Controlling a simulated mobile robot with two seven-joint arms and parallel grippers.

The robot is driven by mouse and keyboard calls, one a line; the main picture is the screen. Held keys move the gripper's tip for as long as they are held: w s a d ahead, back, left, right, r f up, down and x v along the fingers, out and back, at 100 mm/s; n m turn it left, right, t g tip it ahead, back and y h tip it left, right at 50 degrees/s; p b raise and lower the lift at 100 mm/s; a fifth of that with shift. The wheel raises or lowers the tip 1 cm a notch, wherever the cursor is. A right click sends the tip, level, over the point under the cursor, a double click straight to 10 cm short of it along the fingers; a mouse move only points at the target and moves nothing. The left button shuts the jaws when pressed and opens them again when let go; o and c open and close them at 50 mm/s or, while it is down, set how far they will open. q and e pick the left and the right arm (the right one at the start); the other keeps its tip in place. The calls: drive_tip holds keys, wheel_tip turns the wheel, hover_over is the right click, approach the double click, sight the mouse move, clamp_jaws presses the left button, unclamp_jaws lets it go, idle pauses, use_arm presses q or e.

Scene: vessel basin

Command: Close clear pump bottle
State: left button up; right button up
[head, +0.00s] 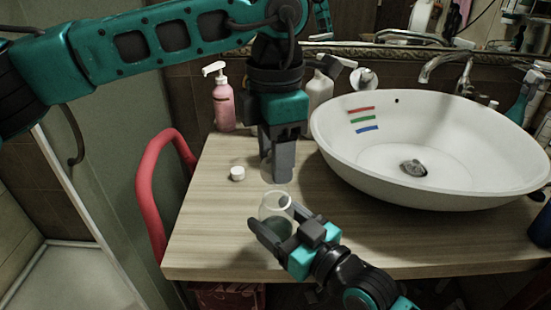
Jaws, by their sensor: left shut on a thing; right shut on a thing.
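The clear bottle (275,206) stands near the front of the wooden counter, with an open round rim at its top and something dark green low inside. My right gripper (268,232) is shut on the bottle, with its fingers around the lower body. My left gripper (277,176) points straight down just behind the bottle, its fingertips a little above and beyond the rim in the picture. It is shut on a small clear piece, mostly hidden by the fingers, so I cannot tell if it is the pump top. A small white cap (237,173) lies on the counter to the left.
A white basin (440,185) with colored stripes fills the right of the counter (210,235). A pink pump bottle (223,105) and a pale bottle (320,90) stand at the back. A red chair (148,185) is at the left edge. The counter's front left is clear.

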sight(276, 217)
use_arm(q)
drive_tip(key=shift+f, duration=0.85)
drive_tip(key=shift+f, duration=0.9)
drive_tip(key=shift+f, duration=0.55)
